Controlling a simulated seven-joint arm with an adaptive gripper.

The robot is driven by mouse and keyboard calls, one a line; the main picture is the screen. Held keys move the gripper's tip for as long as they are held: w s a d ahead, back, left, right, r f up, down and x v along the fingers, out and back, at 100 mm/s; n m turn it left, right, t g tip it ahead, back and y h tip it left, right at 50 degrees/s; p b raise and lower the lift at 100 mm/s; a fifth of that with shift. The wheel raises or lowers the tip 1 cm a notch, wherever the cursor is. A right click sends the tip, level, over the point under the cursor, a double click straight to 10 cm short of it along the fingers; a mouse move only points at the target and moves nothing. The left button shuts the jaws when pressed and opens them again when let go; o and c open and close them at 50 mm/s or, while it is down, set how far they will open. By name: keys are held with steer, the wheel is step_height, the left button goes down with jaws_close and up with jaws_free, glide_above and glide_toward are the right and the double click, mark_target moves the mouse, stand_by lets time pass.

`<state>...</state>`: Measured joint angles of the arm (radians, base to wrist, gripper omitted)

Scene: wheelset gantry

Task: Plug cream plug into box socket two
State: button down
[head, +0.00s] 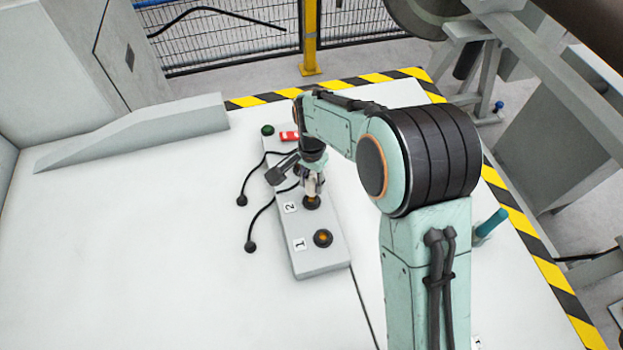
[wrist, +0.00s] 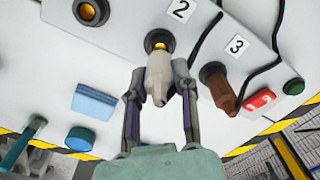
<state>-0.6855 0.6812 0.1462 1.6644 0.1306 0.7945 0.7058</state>
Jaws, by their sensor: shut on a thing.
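The cream plug (wrist: 159,77) is held between the two fingers of my gripper (wrist: 160,72). In the wrist view its far end overlaps the lower edge of box socket two (wrist: 159,40), whose orange inside still shows. I cannot tell whether they touch. The grey box (head: 318,260) lies on the white table. In the head view the plug (head: 311,187) is just above socket two (head: 311,203), partly hidden by my gripper (head: 312,182).
Socket one (head: 323,238) is empty. A brown plug (wrist: 217,85) stands at socket three, near a red switch (wrist: 259,99) and green button (wrist: 293,86). Black cable ends (head: 250,246) lie left of the box. A blue block (wrist: 93,102) is nearby.

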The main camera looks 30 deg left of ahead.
steer(key=shift+f, duration=1.35)
steer(key=c, duration=0.8)
jaws_free()
step_height(320, 180, up, 12)
